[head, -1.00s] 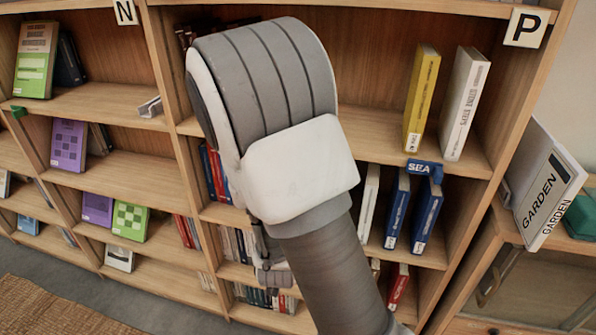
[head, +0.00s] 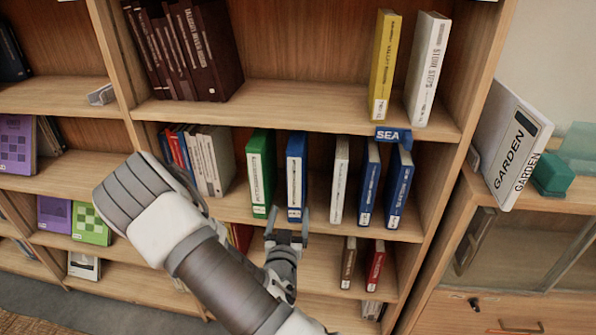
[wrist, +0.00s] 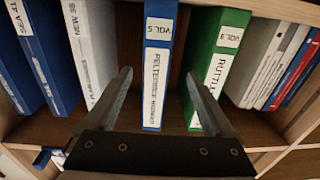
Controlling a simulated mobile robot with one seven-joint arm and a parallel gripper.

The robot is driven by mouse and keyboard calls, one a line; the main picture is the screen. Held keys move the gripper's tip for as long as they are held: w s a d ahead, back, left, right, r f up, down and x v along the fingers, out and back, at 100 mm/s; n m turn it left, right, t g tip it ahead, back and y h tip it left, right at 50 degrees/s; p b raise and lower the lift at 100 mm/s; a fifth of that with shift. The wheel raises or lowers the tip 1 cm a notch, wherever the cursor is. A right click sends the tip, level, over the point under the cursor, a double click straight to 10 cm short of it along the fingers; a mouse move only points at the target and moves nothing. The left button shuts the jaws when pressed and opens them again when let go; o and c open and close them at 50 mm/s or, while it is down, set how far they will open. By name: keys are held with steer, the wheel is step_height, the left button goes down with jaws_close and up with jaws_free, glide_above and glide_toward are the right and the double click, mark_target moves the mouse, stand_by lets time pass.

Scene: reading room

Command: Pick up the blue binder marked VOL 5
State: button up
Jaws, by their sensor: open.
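The blue binder (head: 296,172) stands upright on the middle shelf in the head view, with a white spine label. In the wrist view the blue binder (wrist: 158,62) is central and its label, seen upside down, reads VOL 5. My gripper (head: 286,238) is open and empty, just in front of and below the binder's lower part. In the wrist view my gripper (wrist: 158,78) has one finger on each side of the binder's spine in the picture; contact cannot be told. A green binder (head: 262,168) stands to its left in the head view, with a small gap.
A white binder (head: 340,178) and two blue binders (head: 369,182) stand to the right on the same shelf. A blue SEA sign (head: 393,135) hangs on the shelf edge above. The upper shelf (head: 300,113) lies above my gripper. A GARDEN book (head: 510,150) stands right of the bookcase.

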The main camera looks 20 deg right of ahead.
mark_target(293, 201)
steer(key=x, duration=0.5)
steer(key=shift+w+d, duration=0.2)
steer(key=shift+w, duration=0.05)
steer(key=shift+d+r+b+x, duration=0.1)
steer(key=shift+r+b+x, duration=0.1)
steer(key=shift+x, duration=1.2)
steer(key=shift+d+r+b+x, duration=0.1)
steer(key=shift+r+b+x, duration=0.05)
steer(key=shift+x, duration=1.2)
steer(key=shift+s, duration=0.1)
jaws_close()
steer(key=shift+r, duration=0.1)
